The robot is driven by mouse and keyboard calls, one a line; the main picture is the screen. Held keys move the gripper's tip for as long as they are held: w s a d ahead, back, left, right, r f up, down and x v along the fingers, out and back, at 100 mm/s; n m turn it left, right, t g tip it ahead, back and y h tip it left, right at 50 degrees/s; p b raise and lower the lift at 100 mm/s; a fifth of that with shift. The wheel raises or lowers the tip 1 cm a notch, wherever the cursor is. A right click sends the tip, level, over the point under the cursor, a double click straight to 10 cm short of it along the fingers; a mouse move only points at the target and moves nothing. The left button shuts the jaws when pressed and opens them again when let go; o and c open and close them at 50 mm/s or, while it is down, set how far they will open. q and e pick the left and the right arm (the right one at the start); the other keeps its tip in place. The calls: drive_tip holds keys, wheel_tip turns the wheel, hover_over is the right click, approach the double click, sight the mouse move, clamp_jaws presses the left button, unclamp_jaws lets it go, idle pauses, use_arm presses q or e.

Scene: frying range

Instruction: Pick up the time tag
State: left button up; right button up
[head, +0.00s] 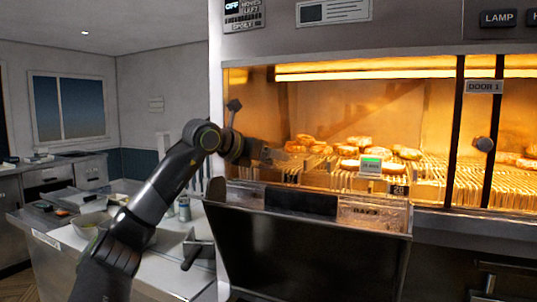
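A small white tag with a green top band (370,165) stands at the front of the lit rack inside the warming cabinet. Its print is too small to read surely. A dark tag marked 20 (398,190) sits lower on the front rail. I cannot tell which is the time tag. My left gripper (280,158) is at the cabinet opening, left of both tags and apart from them. Its fingers are dark and blurred against the rack, so their opening is unclear. My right gripper is out of view.
Fried pieces (310,143) lie on the wire rack (440,180). A dark panel (315,250) hangs open below the opening. A door post labelled DOOR 1 (484,87) with a round knob (484,144) stands right. A counter (160,262) with a bowl (90,222) is left.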

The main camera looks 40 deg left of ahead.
use_arm(q)
drive_tip(key=shift+x, duration=1)
drive_tip(key=shift+c, duration=0.4)
drive_tip(key=c, duration=1)
drive_tip(key=shift+r+p, duration=0.1)
drive_tip(key=shift+p, duration=0.2)
